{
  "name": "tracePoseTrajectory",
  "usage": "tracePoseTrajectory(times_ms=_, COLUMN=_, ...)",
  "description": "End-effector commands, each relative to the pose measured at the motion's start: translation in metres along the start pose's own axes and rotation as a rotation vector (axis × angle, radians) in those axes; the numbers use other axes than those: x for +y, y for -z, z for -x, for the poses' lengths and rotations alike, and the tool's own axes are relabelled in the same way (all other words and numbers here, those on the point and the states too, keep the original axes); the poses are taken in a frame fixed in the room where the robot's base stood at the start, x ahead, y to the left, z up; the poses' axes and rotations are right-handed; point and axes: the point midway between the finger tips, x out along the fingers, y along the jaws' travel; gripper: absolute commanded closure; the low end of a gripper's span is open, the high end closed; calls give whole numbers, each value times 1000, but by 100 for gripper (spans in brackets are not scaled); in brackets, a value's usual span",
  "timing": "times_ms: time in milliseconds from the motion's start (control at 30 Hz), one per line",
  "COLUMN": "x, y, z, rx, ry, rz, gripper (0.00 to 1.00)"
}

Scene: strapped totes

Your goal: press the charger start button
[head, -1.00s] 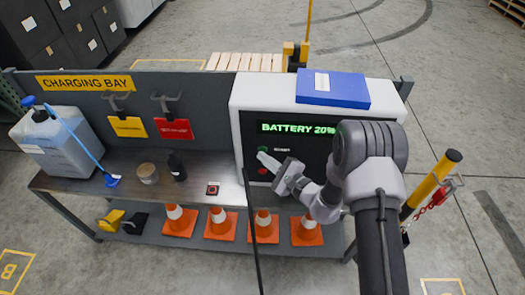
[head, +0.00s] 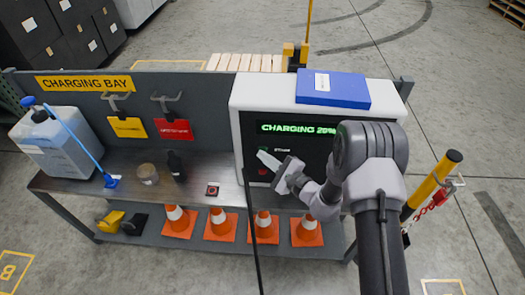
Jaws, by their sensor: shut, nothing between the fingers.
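The charger (head: 240,100) is a white cabinet with a black front panel, standing at the right end of the bench. Its display (head: 298,128) reads "CHARGING 20%" in green letters. The start button (head: 263,148) is a small dark green spot at the panel's left side, beside a small label. My gripper (head: 262,156) is shut and empty, with its tips at the panel just below the start button. I cannot tell whether the tips touch the panel. A red button (head: 263,171) sits below the tips.
A blue binder (head: 333,91) lies on top of the charger. A dark bottle (head: 176,165), a jar (head: 148,174) and a white jug (head: 55,145) stand on the bench. Several orange cones are on the lower shelf. A yellow post (head: 437,183) stands at the right.

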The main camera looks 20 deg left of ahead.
Motion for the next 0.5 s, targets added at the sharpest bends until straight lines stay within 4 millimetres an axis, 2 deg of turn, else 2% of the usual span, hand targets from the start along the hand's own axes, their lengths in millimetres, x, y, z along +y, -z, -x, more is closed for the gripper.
tracePoseTrajectory(times_ms=500, x=9, y=-8, z=11, rx=0, ry=-1, rz=0, gripper=100)
